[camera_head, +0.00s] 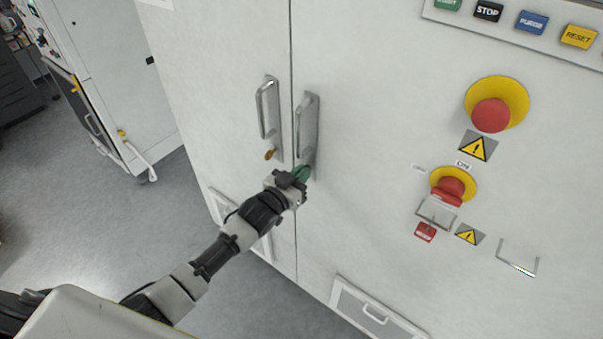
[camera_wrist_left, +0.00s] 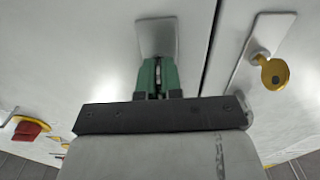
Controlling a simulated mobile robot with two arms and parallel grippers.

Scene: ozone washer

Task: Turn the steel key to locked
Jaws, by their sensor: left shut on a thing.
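My left gripper (camera_head: 301,173) is at the lower end of the right door handle's plate (camera_head: 308,135). In the left wrist view its green fingers (camera_wrist_left: 158,70) are closed together in front of the same grey plate (camera_wrist_left: 157,36). The steel key is mostly hidden between the fingers, and its angle cannot be read. A brass-coloured key (camera_head: 270,154) sits in the lower end of the left handle's plate. It also shows in the left wrist view (camera_wrist_left: 273,72), apart from my gripper. My right gripper is not in view.
The white cabinet doors are shut, with a narrow seam between them. Red emergency stops (camera_head: 491,115) and (camera_wrist_left: 28,130) a red knob project from the panel. Metal guards (camera_head: 519,266) stick out lower right. Grey floor lies open at left.

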